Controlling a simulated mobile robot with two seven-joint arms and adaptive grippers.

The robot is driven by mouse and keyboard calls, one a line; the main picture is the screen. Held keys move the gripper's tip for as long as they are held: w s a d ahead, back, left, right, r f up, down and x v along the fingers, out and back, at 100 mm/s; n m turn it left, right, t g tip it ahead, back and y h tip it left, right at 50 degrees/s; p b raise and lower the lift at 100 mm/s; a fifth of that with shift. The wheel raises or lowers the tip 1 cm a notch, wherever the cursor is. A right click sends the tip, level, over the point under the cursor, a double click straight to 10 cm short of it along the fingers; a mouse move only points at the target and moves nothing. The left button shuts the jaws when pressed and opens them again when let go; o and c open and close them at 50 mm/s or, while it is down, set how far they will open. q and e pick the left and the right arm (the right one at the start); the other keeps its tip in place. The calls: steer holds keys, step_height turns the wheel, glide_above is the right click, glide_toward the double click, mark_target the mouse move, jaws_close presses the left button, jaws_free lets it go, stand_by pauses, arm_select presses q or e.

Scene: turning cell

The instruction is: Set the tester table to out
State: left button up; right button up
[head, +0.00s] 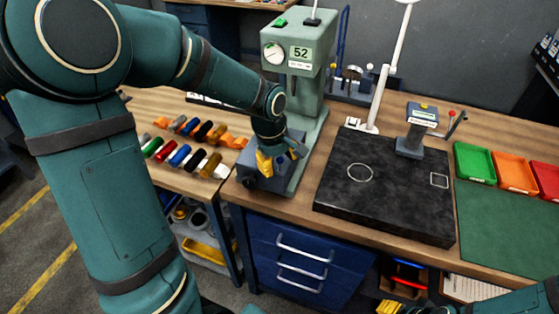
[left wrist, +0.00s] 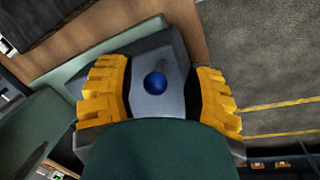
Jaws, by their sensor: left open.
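The tester (head: 305,75) is a pale green machine with a round dial and a sign reading 52, standing at the left end of the bench. Its grey table (head: 290,178) sits low on its base, partly hidden by my left gripper (head: 267,160). In the left wrist view a blue ball knob (left wrist: 155,83) on a short lever stands out from the grey part. My left gripper's yellow fingers (left wrist: 160,95) are open, one on each side of the knob, with gaps visible. I cannot tell their depth relative to it. Only part of my right arm shows at the bottom right.
A black stone plate (head: 385,190) lies right of the tester, with a small stand (head: 410,140) on it. Red, orange and green bins (head: 475,160) stand at the far right. Several coloured rolls (head: 190,140) lie on the left table. Blue drawers (head: 300,262) are below the bench.

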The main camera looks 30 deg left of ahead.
arm_select(q)
step_height(320, 180, up, 12)
steer(key=s, duration=0.2)
steer(key=shift+a+f, duration=0.15)
steer(key=shift+a, duration=0.25)
steer(key=shift+s, duration=0.15)
